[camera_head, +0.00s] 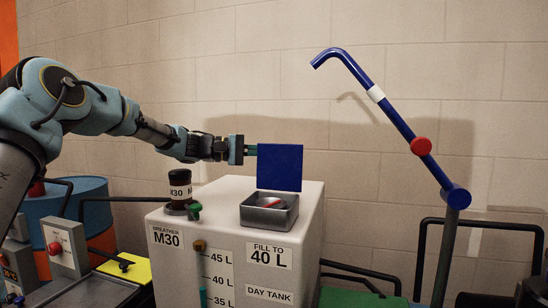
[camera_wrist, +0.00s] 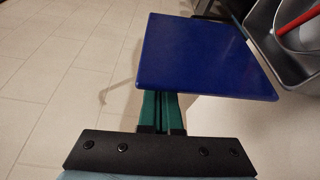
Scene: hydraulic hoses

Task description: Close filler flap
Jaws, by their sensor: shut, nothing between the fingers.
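The filler flap (camera_head: 279,167) is a flat blue square plate. It stands upright, open, above the grey filler box (camera_head: 255,222) on top of the white day tank (camera_head: 225,200). In the wrist view the flap (camera_wrist: 205,55) fills the upper middle, with the grey box (camera_wrist: 268,52) at the upper right. My gripper (camera_head: 251,150) is shut and empty at the flap's left edge. Its green fingers (camera_wrist: 162,108) reach the flap's near edge in the wrist view. Their tips seem hidden by the flap, and I cannot tell if they touch it.
A dark breather cap (camera_head: 180,184) and a green handle (camera_head: 193,209) stand on the tank, left of the box. A red item (camera_head: 272,202) shows inside the box. A blue pipe arm (camera_head: 400,122) rises at the right. The space above the tank's right side is clear.

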